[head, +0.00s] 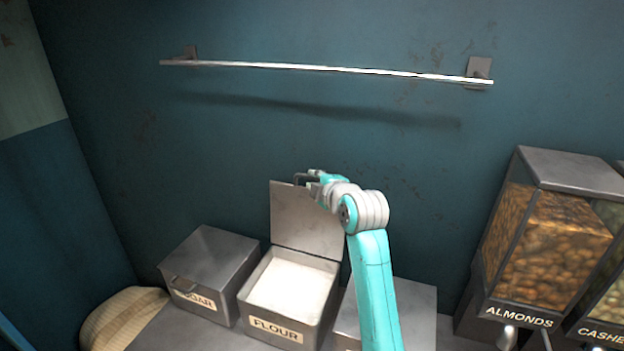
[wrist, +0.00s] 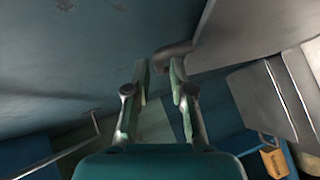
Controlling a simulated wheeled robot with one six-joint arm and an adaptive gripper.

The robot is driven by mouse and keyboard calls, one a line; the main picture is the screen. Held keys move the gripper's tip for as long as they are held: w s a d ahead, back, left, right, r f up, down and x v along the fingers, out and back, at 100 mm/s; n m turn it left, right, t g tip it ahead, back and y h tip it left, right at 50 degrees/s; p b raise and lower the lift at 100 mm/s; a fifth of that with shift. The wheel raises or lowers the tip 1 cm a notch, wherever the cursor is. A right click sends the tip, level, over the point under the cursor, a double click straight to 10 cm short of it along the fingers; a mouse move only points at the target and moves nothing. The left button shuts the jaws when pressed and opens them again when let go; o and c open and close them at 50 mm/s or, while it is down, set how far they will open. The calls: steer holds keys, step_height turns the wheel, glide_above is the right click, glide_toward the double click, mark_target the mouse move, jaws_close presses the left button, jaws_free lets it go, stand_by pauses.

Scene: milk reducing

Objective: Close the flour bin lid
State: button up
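The flour bin (head: 272,325) is a grey metal box with a FLOUR label and white flour inside. Its lid (head: 297,222) stands raised at the back, near the wall. The lid handle (head: 300,178) is at the lid's upper edge. My gripper (head: 312,180) is at that edge, beside the handle; the arm covers the lid's right side. In the wrist view my gripper (wrist: 159,72) has its fingers apart with a gap between them. The lid (wrist: 238,32) fills the upper right there, and its curved handle (wrist: 173,49) is just beyond the right fingertip; contact is unclear.
A closed sugar bin (head: 212,262) stands left of the flour bin. Another grey bin (head: 415,300) is to the right, partly behind my arm. An almond dispenser (head: 550,240) stands far right. A metal rail (head: 320,68) crosses the wall above. A woven sack (head: 125,318) is lower left.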

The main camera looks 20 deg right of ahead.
steer(key=shift+x, duration=1.15)
jaws_close()
steer(key=shift+s, duration=0.1)
